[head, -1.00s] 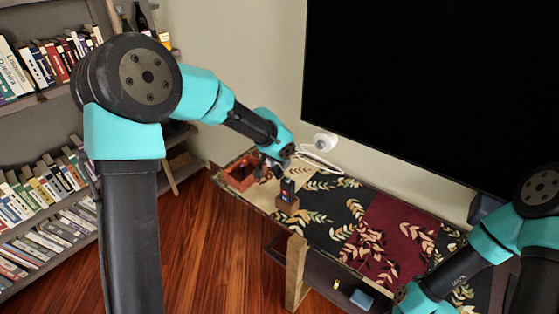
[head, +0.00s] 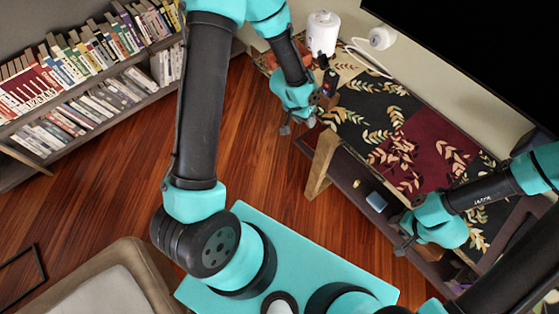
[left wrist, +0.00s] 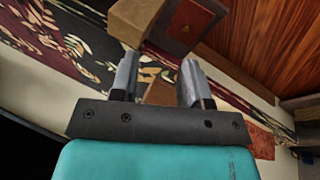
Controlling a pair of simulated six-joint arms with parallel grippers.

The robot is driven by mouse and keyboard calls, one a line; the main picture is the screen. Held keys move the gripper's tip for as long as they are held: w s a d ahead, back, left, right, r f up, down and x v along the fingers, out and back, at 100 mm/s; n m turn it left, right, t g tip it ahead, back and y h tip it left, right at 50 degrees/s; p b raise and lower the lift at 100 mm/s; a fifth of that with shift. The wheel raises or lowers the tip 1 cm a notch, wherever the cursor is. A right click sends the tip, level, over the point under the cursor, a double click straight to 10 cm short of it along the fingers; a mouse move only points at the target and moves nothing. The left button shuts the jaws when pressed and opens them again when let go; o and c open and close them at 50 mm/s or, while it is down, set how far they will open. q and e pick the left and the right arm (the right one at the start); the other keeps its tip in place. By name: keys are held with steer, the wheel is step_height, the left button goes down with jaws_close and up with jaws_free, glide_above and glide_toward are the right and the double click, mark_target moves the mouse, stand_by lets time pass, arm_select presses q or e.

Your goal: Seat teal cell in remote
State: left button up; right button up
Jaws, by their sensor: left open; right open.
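In the head view, a dark upright device (head: 330,80), which may be the remote, stands on the far left part of the patterned table top. My left gripper (head: 298,126) is open in front of the table, nearer to me than the device and partly covering its surroundings. In the left wrist view my left gripper (left wrist: 158,78) is open, and a brown wooden block (left wrist: 160,93) shows beyond and between its fingers. My right gripper (head: 403,243) is open near the table's front side at the right. I cannot make out the teal cell for certain.
A white cylinder (head: 322,34) stands behind.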

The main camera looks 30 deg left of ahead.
arm_select(q)
steer(key=s+f+n, duration=0.1)
steer(key=s+f, duration=0.3)
steer(key=s, duration=0.3)
steer(key=s+a+f+n+g, duration=0.1)
steer(key=s+f+n, duration=0.1)
steer(key=s+f, duration=0.3)
steer(key=s, duration=0.3)
steer(key=shift+s+a+f, duration=0.25)
steer(key=shift+a, duration=0.05)
